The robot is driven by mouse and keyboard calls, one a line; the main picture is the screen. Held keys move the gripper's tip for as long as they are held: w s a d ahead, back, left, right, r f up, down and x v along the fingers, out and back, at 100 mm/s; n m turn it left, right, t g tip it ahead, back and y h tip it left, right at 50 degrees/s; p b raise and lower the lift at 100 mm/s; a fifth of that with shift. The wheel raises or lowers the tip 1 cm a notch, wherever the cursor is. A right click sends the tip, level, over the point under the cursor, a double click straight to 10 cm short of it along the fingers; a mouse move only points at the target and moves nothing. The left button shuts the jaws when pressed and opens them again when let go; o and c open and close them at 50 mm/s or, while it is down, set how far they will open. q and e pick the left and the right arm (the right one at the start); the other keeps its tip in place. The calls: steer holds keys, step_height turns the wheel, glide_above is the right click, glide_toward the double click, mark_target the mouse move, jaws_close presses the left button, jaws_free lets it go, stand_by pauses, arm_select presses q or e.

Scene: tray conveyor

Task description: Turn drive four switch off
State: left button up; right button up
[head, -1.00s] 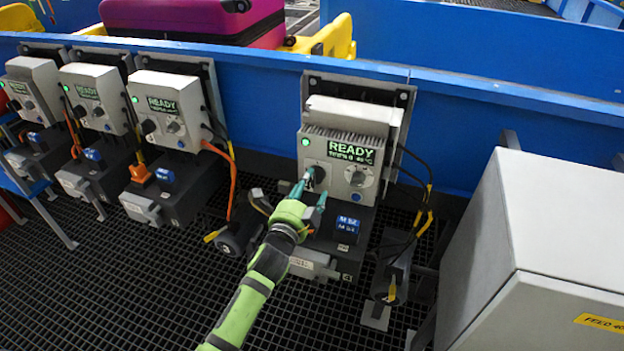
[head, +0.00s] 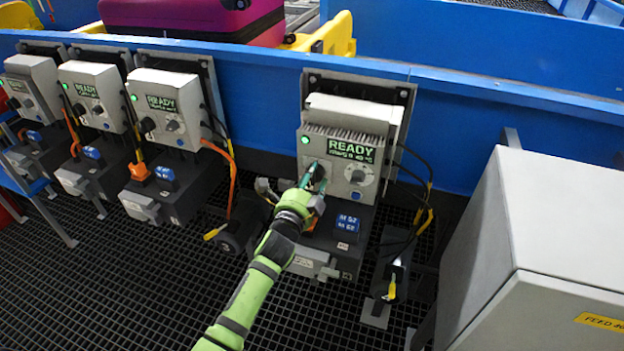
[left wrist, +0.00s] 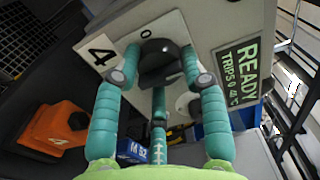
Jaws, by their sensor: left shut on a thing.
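The drive four unit (head: 340,118) is a light grey box with a green lit lamp and a display reading READY. Its black rotary switch (left wrist: 160,58) sits on a white plate in the left wrist view, beside a tag marked 4 (left wrist: 98,50) and a 0 mark. My left gripper (head: 313,177) is at the box front, left of the grey dial (head: 357,176). In the left wrist view its teal fingers (left wrist: 161,78) are on both sides of the black switch, shut on it. The fingers hide most of the switch in the head view. My right gripper is not in view.
Several similar drive units, such as this READY one (head: 166,108), stand to the left along the blue conveyor wall (head: 255,80). A large grey cabinet (head: 545,230) stands at the right. Cables hang beside drive four. A dark grid floor (head: 120,270) lies below.

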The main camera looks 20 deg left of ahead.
arm_select(q)
steer(key=n+p, duration=0.1)
steer(key=n, duration=0.3)
steer(key=shift+r, duration=0.1)
steer(key=n+p, duration=0.1)
steer(key=n, duration=0.3)
steer(key=shift+n, duration=0.4)
steer(key=n+p, duration=0.1)
steer(key=n, duration=0.3)
steer(key=shift+p, duration=0.35)
steer(key=shift+n+p, duration=0.45)
steer(key=shift+n, duration=1.95)
steer(key=o, duration=1.1)
steer(key=shift+o, duration=0.2)
